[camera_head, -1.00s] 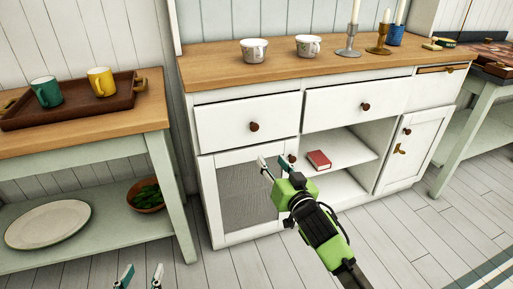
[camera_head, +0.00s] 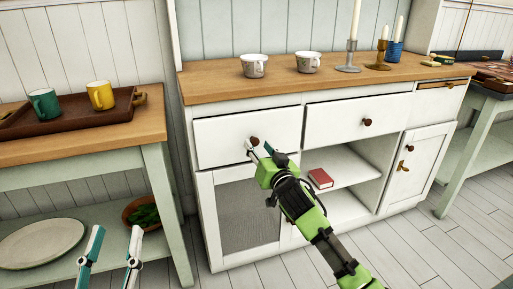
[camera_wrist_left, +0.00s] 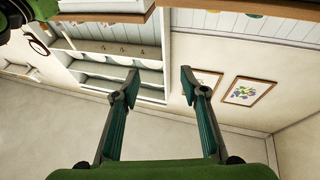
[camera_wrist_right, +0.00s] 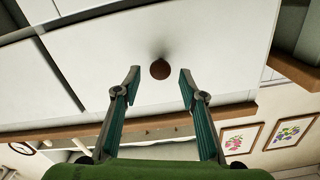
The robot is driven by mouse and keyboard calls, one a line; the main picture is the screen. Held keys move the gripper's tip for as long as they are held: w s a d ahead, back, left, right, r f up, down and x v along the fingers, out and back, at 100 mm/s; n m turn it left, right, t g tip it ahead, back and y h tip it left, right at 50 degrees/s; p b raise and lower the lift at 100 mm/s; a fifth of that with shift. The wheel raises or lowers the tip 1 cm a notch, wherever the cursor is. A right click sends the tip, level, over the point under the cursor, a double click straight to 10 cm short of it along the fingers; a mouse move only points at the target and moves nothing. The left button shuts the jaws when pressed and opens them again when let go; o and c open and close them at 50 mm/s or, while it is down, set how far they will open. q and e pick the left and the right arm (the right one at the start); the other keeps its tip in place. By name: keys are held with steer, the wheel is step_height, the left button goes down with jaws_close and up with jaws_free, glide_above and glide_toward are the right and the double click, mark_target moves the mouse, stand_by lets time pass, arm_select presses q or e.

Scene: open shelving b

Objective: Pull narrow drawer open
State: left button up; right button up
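The white cabinet's left drawer (camera_head: 225,142) has a flat front and a round brown knob (camera_head: 254,141). It looks shut. My right gripper (camera_head: 259,150) is open at this knob. In the right wrist view the knob (camera_wrist_right: 160,69) shows between the spread fingertips, with a gap on each side. My left gripper (camera_head: 117,232) is open and empty at the lower left, in front of the side table. Its spread fingers also show in the left wrist view (camera_wrist_left: 160,75).
Two patterned cups (camera_head: 254,66) and several candlesticks stand on the wooden cabinet top. A red book (camera_head: 320,178) lies on the open shelf below. The side table on the left carries a brown tray (camera_head: 75,121) with two mugs. The floor in front is clear.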

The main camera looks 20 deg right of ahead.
arm_select(q)
steer(key=shift+s+r+t, duration=0.4)
steer(key=shift+r+t, duration=0.05)
steer(key=shift+r, duration=0.35)
steer(key=shift+s+r+t, duration=0.4)
steer(key=shift+r+t, duration=0.05)
steer(key=shift+r, duration=0.35)
arm_select(e)
steer(key=shift+w, duration=1.2)
jaws_close()
